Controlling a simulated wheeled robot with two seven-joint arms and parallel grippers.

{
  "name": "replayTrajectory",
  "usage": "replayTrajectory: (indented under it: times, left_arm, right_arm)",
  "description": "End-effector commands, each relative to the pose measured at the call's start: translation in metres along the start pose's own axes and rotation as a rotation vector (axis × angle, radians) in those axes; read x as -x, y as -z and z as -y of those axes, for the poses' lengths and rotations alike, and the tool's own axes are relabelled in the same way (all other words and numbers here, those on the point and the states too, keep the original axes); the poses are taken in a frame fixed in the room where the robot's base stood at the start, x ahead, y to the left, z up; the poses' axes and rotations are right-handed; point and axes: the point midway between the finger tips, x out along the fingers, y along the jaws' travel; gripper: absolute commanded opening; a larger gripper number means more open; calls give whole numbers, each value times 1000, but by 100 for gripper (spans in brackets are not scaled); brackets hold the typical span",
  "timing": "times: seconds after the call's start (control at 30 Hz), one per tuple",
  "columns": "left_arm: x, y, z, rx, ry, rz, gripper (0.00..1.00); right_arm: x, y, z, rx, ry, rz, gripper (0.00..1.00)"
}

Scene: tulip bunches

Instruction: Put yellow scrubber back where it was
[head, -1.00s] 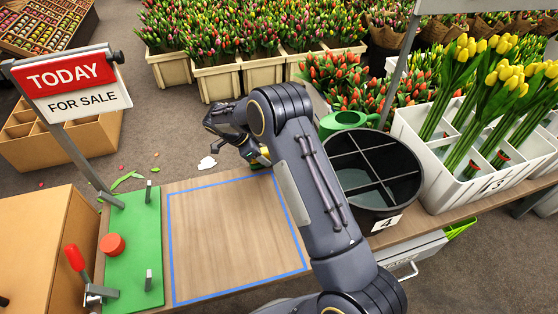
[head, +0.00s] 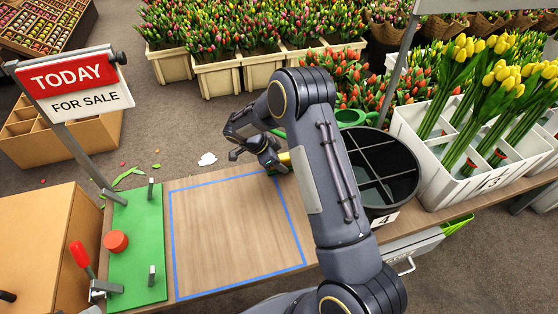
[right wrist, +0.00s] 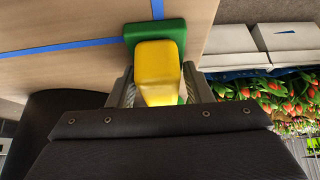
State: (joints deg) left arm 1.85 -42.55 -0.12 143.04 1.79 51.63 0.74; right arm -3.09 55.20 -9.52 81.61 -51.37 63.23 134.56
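The yellow scrubber (head: 286,159) is at the far right corner of the blue-outlined area on the wooden table. In the right wrist view the yellow scrubber (right wrist: 160,68) shows a yellow grip over a green base. My right gripper (head: 277,160) reaches it from the left in the head view. My left gripper is not in view.
A black divided bucket (head: 412,184) stands right of my right arm, with a green watering can (head: 352,118) behind it. A green board (head: 137,270) with a red knob is at the left. The blue-outlined table area (head: 230,230) is clear.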

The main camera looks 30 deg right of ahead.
Motion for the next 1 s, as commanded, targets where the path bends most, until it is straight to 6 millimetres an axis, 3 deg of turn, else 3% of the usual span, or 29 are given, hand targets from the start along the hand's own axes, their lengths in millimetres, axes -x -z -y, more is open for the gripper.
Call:
replayTrajectory:
  times: [0.17,0.47,0.6,1.0]
  left_arm:
    - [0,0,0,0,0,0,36]
    - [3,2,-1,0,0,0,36]
    - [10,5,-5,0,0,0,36]
    - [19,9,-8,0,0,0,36]
  right_arm:
    - [0,0,0,0,0,0,66]
    - [3,2,0,0,0,0,66]
    - [19,3,1,1,5,-2,66]
    - [64,-72,0,4,3,-1,66]
